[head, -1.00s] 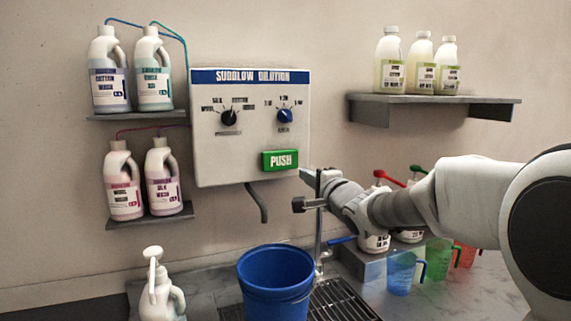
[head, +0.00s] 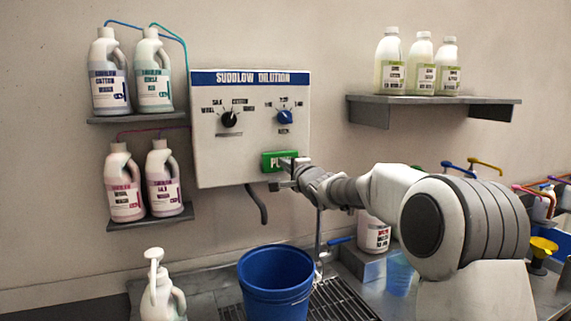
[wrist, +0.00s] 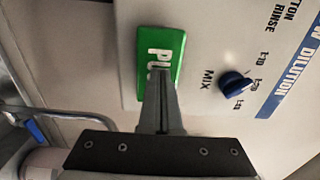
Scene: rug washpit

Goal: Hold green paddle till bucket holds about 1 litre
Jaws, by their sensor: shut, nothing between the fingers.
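The green PUSH paddle (head: 272,161) is on the lower right front of the white Sudslow Dilution box (head: 240,149). My gripper (head: 291,161) is shut and empty, with its tips at the right part of the paddle, covering the last letters. In the wrist view, the shut fingers (wrist: 160,85) overlap the paddle (wrist: 160,50); whether they press it in, I cannot tell. The blue bucket (head: 275,286) stands upright on the drain grate, below the grey spout (head: 257,204). No stream shows between spout and bucket. The water level inside is hidden by the near wall.
A black knob (head: 229,118) and blue knob (head: 284,116) sit above the paddle. A tap with a blue lever (head: 340,240) stands right of the bucket. A white pump bottle (head: 160,292) stands left. Bottles line the wall shelves.

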